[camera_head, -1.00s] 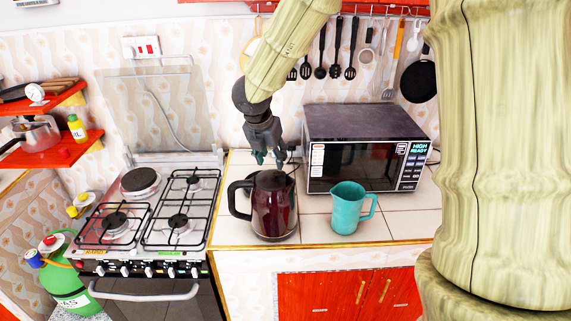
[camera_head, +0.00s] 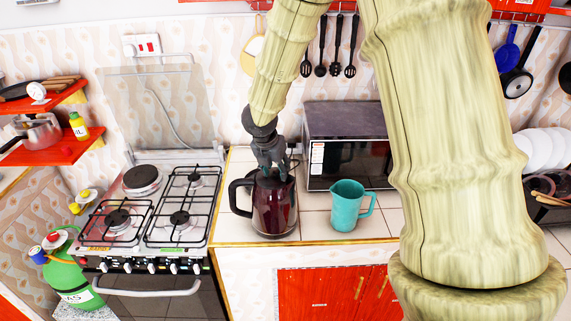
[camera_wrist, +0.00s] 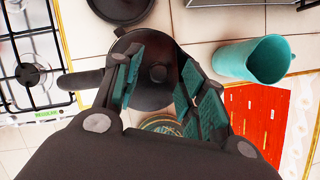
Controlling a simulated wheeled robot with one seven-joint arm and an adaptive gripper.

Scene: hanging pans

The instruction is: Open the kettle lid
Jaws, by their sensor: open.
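The kettle (camera_head: 273,208) is dark red with a black handle on its left side and stands upright on the white tiled counter near its front edge. Its black lid (camera_wrist: 158,88) with a round knob faces up in the wrist view and looks closed. My gripper (camera_head: 275,176) is directly over the lid in the head view, fingers pointing down. In the wrist view my gripper (camera_wrist: 168,85) is open, with its teal pads on either side of the lid knob and nothing between them held. Whether the fingertips touch the lid I cannot tell.
A teal jug (camera_head: 347,206) stands right of the kettle. A microwave (camera_head: 345,147) stands behind it. A gas stove (camera_head: 150,220) is on the left. A dark round object (camera_wrist: 120,8) lies behind the kettle. Utensils hang on the back wall.

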